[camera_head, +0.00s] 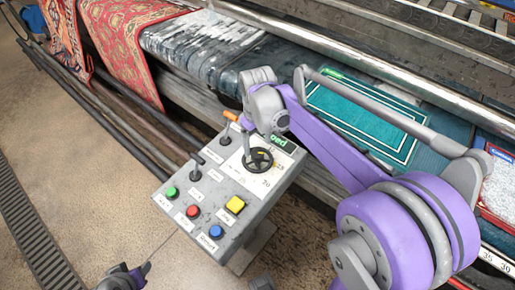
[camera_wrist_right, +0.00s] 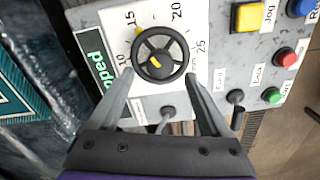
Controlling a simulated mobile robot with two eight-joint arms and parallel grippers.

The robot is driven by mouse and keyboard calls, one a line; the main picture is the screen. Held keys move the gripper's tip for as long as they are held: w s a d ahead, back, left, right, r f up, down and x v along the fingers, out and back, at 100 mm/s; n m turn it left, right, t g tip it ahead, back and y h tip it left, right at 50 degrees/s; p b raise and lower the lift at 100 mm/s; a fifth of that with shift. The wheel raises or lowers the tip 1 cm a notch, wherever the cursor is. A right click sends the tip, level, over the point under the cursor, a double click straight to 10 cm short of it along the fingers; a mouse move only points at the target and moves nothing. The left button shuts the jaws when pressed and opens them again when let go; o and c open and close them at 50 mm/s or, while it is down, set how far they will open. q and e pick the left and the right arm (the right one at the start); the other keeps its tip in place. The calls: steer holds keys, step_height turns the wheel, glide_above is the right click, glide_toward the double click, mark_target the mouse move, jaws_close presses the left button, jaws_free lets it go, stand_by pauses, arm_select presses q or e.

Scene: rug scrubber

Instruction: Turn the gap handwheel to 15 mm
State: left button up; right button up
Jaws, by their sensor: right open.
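The gap handwheel (camera_wrist_right: 174,42) is a black spoked wheel on the grey control panel, with a scale marked 10, 15, 20 and 25 around it. A yellow mark shows near the 15, and another yellow mark is on the hub. In the head view the wheel (camera_head: 260,160) is partly behind my right gripper (camera_head: 247,150).
The panel (camera_head: 210,185) carries several buttons, including a yellow one (camera_head: 235,204), and small levers. An orange-tipped lever (camera_head: 231,116) stands close to my right gripper. Behind are a metal roller and rugs, one red (camera_head: 125,40). Open floor lies left.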

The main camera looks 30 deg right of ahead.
mark_target(257, 155)
step_height(257, 155, up, 7)
steer(key=shift+f, duration=0.15)
stand_by(0.4)
steer(key=s+a+f+t+p, duration=0.2)
steer(key=s+a+f, duration=0.1)
steer(key=s, duration=0.4)
steer(key=s+a+f+m+t+p, duration=0.1)
steer(key=s+a+f+t, duration=0.2)
steer(key=s, duration=0.5)
steer(key=shift+s+a+p, duration=0.3)
steer(key=shift+a+p, duration=0.05)
steer(key=shift+a, duration=0.05)
